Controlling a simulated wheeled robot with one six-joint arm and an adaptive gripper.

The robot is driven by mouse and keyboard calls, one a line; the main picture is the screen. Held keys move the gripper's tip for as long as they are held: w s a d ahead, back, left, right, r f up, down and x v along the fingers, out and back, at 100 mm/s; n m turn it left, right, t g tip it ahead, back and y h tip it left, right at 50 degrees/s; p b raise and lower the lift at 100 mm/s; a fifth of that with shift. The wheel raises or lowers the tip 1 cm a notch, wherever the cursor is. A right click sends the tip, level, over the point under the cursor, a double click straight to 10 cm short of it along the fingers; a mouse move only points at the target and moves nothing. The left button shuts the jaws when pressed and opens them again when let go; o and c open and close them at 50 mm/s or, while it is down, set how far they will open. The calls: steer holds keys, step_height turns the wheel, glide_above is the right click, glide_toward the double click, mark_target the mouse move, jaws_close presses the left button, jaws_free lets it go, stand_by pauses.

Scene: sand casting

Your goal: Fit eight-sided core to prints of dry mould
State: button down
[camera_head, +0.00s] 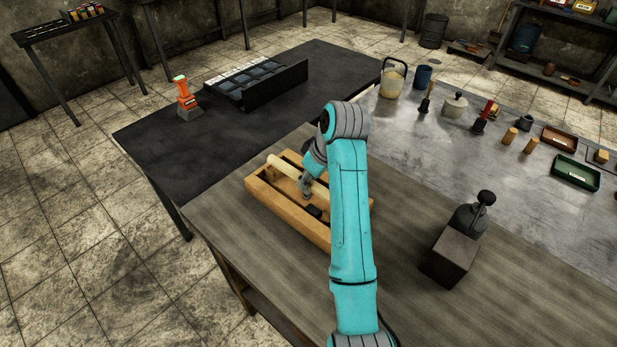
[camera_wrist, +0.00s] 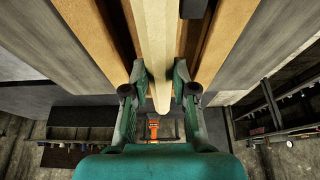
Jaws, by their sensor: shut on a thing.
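A long pale cream core (camera_head: 283,169) with flat sides lies lengthwise along a wooden tray-like frame (camera_head: 262,194) on the wooden bench. In the wrist view the core (camera_wrist: 155,50) runs straight between the two jaws. My gripper (camera_wrist: 158,85) is shut on the core near one end, and that end sticks out a little past the fingertips. In the head view my gripper (camera_head: 306,188) is over the frame, partly covered by my arm. The frame's orange-brown walls (camera_wrist: 222,40) run either side of the core. I cannot tell whether the core rests on the frame. I cannot make out a mould with prints.
A dark block with a rounded handled thing (camera_head: 472,213) stands to the right on the bench. A black table (camera_head: 330,65) behind holds a partitioned tray (camera_head: 262,95) and an orange device (camera_head: 185,98). A metal table (camera_head: 440,135) at right carries pots, tools and small trays.

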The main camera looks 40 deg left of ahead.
steer(key=shift+f, duration=1.1)
steer(key=c, duration=0.8)
jaws_free()
steer(key=shift+c, duration=0.2)
